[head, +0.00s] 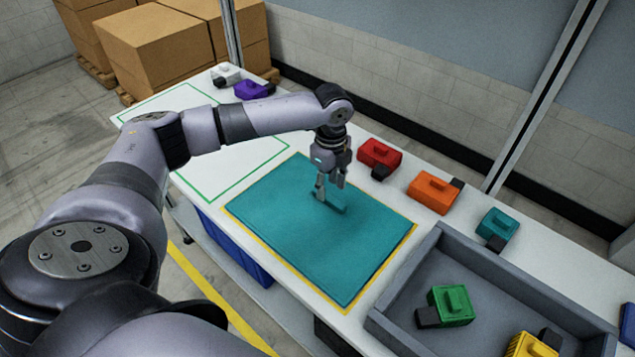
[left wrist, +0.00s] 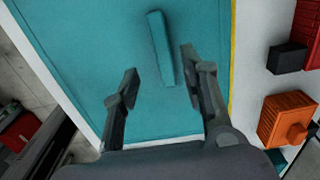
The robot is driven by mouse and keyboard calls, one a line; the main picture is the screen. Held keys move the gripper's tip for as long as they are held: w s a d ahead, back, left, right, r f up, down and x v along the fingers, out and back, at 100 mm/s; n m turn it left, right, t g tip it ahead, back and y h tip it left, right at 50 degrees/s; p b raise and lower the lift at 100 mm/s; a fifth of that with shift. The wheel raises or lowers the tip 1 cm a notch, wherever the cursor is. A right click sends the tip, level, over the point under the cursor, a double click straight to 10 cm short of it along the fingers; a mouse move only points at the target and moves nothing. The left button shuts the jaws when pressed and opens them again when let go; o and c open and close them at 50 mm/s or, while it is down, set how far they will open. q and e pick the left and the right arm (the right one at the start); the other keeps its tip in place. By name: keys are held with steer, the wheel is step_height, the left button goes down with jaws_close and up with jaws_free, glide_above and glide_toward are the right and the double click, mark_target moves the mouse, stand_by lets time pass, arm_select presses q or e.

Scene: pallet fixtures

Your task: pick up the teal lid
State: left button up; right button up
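The teal lid (head: 355,245) is a large flat panel lying on the white table, with a yellow outline showing along its edges. A raised teal bar handle (head: 334,203) stands on it. My left gripper (head: 330,192) is over the lid at the handle. In the left wrist view my left gripper (left wrist: 158,82) is open, its two fingers apart, with the handle (left wrist: 161,50) showing between and beyond the fingertips, nearer the right finger. The lid (left wrist: 95,45) fills much of that view. I cannot tell whether a finger touches the handle. My right gripper is not in view.
Red (head: 380,153), orange (head: 433,192) and teal (head: 497,226) blocks line the table's back edge. A grey tray (head: 400,292) with green (head: 450,306) and yellow blocks stands right of the lid. A green-outlined area (head: 215,170) on the left is empty beneath my arm.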

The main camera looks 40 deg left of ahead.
mark_target(329, 198)
arm_select(q)
steer(key=shift+w+a+f+p, duration=0.15)
steer(key=shift+f+p, duration=0.25)
steer(key=shift+f, duration=0.95)
steer(key=shift+w+f+p, duration=0.1)
steer(key=shift+f+p, duration=0.3)
steer(key=shift+f, duration=0.95)
steer(key=shift+c, duration=0.4)
steer(key=shift+c, duration=1.3)
jaws_close()
steer(key=shift+r, duration=0.1)
